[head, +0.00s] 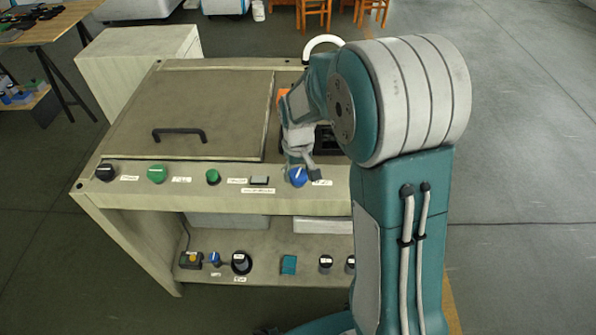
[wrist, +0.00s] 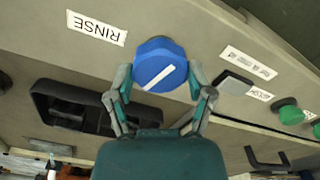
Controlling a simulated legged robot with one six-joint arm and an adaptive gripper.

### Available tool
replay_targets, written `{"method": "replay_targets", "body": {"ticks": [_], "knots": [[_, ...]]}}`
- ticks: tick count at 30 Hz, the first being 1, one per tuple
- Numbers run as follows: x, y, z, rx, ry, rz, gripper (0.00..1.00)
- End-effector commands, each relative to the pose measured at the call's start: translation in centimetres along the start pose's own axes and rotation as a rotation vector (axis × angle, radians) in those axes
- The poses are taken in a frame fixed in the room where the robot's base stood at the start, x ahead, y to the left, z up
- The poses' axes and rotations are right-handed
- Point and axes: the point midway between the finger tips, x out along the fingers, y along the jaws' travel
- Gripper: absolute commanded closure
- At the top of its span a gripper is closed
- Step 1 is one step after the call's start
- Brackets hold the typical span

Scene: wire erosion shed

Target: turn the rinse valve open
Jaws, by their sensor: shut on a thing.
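The rinse valve is a blue round knob (wrist: 160,64) with a white pointer line, beside a label reading RINSE (wrist: 97,28) in the wrist view. In the head view the blue knob (head: 298,177) sits on the front panel of the machine, right of the middle. My gripper (wrist: 160,80) has one finger on each side of the knob and is shut on it. In the wrist view the pointer line lies at a slant. In the head view my gripper (head: 299,165) comes down on the knob from behind, and my arm hides the panel's right end.
The panel also holds a black knob (head: 107,172), a large green knob (head: 157,174), a small green knob (head: 213,176) and a grey rocker (head: 259,180). A lid with a black handle (head: 180,133) lies behind. Small items stand on the lower shelf (head: 262,268).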

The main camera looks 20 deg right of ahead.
Motion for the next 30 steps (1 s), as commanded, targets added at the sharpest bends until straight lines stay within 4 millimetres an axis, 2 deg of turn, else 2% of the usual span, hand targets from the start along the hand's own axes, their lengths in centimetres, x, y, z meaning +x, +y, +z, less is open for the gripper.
{"method": "replay_targets", "body": {"ticks": [12,30], "knots": [[-0.03,-0.1,-0.2,-0.258,0.007,0.001,0.8],[-0.06,-0.11,-0.22,-0.323,0.008,0.002,0.8]]}}
